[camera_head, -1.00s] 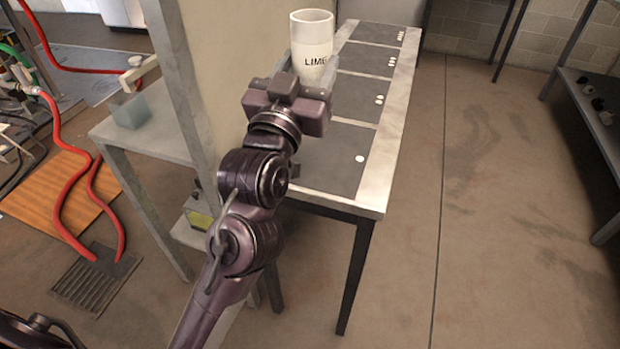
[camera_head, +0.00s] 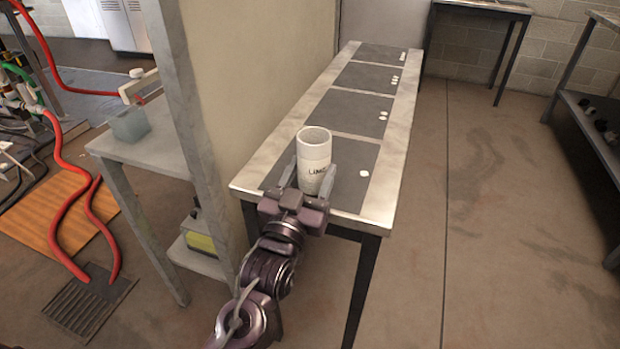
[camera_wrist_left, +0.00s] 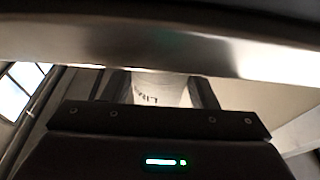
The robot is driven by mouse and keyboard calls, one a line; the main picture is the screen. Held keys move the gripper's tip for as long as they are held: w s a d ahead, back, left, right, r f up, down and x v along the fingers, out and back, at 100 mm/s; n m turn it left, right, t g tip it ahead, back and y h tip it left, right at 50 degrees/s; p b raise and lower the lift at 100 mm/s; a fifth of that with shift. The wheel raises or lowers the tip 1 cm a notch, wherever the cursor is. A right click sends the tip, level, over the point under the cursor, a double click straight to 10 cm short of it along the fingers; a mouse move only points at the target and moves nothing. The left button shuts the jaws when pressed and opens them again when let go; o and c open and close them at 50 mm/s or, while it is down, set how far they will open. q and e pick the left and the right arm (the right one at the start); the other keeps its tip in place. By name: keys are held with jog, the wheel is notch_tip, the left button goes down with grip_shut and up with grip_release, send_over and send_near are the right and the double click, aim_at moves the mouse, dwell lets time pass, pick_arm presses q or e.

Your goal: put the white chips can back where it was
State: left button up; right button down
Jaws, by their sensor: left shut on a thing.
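The white chips can (camera_head: 314,152) stands upright, with dark lettering on its side, at the near end of the long table (camera_head: 347,222). It also shows in the left wrist view (camera_wrist_left: 160,86), between the two fingers, partly hidden by the gripper body. My left gripper (camera_head: 309,182) is shut on the can's lower part. The can is over the nearest dark mat (camera_head: 350,182), the one with a single white dot. Its bottom is hidden by the gripper, so I cannot tell whether it touches the mat. My right gripper is not in view.
Three more dark mats (camera_head: 345,112) with white dots lie bare farther along the table. A beige wall panel (camera_head: 240,80) with a grey post (camera_head: 185,90) borders the table's left side. Open floor (camera_head: 480,230) lies to the right. A dark shelf (camera_head: 590,120) stands far right.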

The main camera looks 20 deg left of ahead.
pick_arm(q)
jog(key=shift+f, duration=0.15)
jog(key=shift+f, duration=0.15)
jog(key=o, duration=1.4)
jog(key=shift+o, duration=0.2)
